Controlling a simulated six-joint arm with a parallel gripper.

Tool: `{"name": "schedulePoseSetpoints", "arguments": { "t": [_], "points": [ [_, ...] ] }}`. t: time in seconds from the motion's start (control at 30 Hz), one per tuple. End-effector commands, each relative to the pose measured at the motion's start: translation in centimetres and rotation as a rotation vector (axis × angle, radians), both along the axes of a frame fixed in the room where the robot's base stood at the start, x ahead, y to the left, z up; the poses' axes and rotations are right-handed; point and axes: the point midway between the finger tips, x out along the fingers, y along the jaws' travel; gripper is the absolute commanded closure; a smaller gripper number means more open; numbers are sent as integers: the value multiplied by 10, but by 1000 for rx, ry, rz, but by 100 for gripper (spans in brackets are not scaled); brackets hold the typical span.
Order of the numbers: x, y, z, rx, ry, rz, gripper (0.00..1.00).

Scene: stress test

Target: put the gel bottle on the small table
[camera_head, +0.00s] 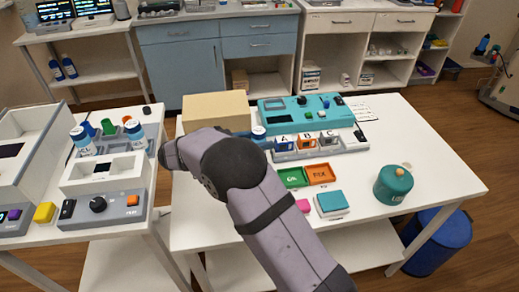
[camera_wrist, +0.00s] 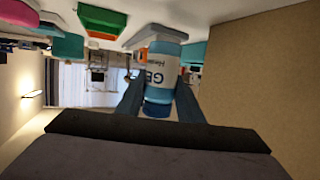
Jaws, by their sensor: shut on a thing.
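The gel bottle (camera_wrist: 162,72) is light blue with a white label reading "GE" and a blue cap. My gripper (camera_wrist: 158,98) is shut on it, one dark blue finger on each side. The wrist view is upside down, and in it the bottle looks upright. In the head view only the top of the bottle (camera_head: 258,131) shows past my arm, between a tan box and the lettered rack. I cannot tell if its base touches anything. Two white tables show, a right one (camera_head: 440,170) and a left one (camera_head: 128,218); I cannot tell which is the small table.
The tan box (camera_head: 215,108) stands close beside my gripper. Near it are a teal device (camera_head: 305,112), the A-B-C rack (camera_head: 318,148), green (camera_head: 292,178) and orange (camera_head: 321,174) trays, and a teal canister (camera_head: 393,185). The right table's right part has free room.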

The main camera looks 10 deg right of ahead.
Motion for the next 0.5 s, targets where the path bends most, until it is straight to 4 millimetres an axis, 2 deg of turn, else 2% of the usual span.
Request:
{"name": "schedulePoseSetpoints", "arguments": {
  "t": [0.3,0.5],
  "points": [
    [0,0,-32,-2,2,1,95],
    [0,0,-36,-1,-1,1,95]
  ]
}}
